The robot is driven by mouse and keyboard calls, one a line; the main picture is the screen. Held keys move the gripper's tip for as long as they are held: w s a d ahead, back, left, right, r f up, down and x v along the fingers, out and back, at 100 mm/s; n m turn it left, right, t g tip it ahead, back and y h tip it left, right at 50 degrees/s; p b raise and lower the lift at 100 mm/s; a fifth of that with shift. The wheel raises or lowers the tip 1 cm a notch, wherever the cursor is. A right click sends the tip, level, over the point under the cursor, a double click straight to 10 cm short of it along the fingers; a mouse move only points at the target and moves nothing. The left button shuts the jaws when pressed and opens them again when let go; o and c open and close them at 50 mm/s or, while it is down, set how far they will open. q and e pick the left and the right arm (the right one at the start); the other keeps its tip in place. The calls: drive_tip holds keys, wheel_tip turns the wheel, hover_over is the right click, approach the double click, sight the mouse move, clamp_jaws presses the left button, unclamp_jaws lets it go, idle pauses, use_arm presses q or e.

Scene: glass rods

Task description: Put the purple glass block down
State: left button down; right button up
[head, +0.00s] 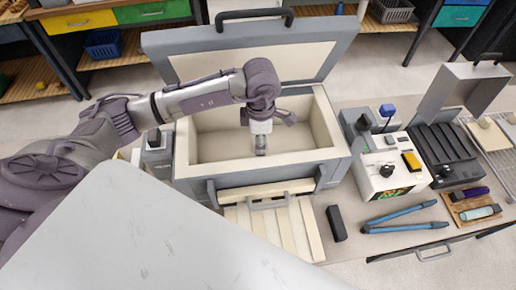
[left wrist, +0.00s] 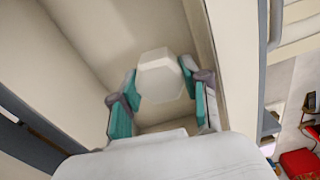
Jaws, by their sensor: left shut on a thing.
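My left gripper (head: 261,150) reaches down into the open box-shaped kiln (head: 222,120) and points at its floor. In the left wrist view its teal-padded fingers (left wrist: 160,90) are shut on a pale, whitish faceted block (left wrist: 160,72). I see no purple on this block. The block is inside the kiln walls; whether it touches the floor I cannot tell. In the head view the gripper mostly hides it. My right gripper is not in view.
The kiln's lid (head: 250,45) stands open at the back. A control box (head: 385,165), blue tongs (head: 405,215), a black bar (head: 336,223) and a wooden board (head: 477,214) with a dark purple piece (head: 470,192) and a pale teal piece (head: 480,212) lie to the right.

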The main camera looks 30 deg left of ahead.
use_arm(q)
drive_tip(key=f+b, duration=0.1)
drive_tip(key=f, duration=0.1)
drive_tip(key=f+b, duration=0.1)
drive_tip(key=f, duration=0.2)
drive_tip(key=shift+w+a+f, duration=0.1)
drive_tip(key=shift+w+f, duration=0.1)
drive_tip(key=shift+f, duration=0.05)
drive_tip(key=shift+w+a+f+b, duration=0.15)
drive_tip(key=shift+f+b, duration=0.1)
drive_tip(key=shift+f, duration=0.3)
drive_tip(key=shift+w+f+b, duration=0.1)
drive_tip(key=shift+f+b, duration=0.15)
drive_tip(key=shift+f, duration=0.3)
drive_tip(key=w+a, duration=0.2)
drive_tip(key=shift+w+b, duration=0.3)
drive_tip(key=shift+w, duration=0.1)
drive_tip(key=shift+w+a+f, duration=0.1)
drive_tip(key=shift+f, duration=0.5)
drive_tip(key=shift+b, duration=0.35)
drive_tip(key=c, duration=0.8)
unclamp_jaws()
drive_tip(key=shift+c, duration=0.2)
drive_tip(key=shift+o, duration=1.4)
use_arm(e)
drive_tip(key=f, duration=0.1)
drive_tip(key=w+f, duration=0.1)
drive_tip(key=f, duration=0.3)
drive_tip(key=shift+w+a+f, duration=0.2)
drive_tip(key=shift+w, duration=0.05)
